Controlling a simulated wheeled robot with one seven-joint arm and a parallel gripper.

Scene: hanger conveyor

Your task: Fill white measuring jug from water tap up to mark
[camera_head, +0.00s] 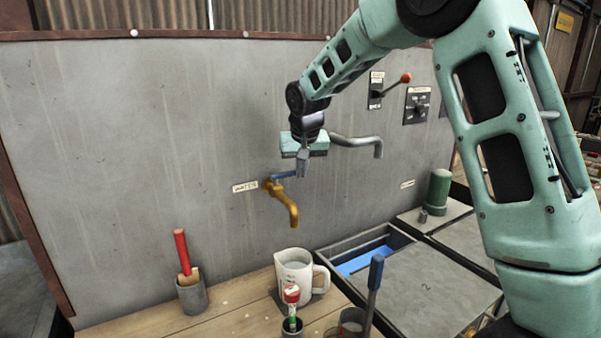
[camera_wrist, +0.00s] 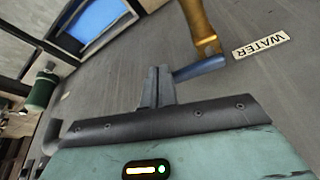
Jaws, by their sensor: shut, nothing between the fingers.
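The white measuring jug (camera_head: 295,274) stands upright on the wooden bench, below the brass water tap (camera_head: 284,203). Its fill level and mark cannot be made out. The tap sticks out of the grey panel beside a WATER label (camera_head: 245,186) and has a blue lever (camera_head: 284,175). My gripper (camera_head: 303,172) is shut and empty, at the right end of the lever. In the wrist view, the closed fingers (camera_wrist: 158,84) are close to the end of the blue lever (camera_wrist: 200,67), and the brass tap (camera_wrist: 200,25) is beyond. Whether they touch is unclear.
A grey pipe spout (camera_head: 360,142) juts from the panel right of my gripper. A cup with a red-handled tool (camera_head: 182,252) stands left of the jug. A lidded tank (camera_head: 425,287) is at right.

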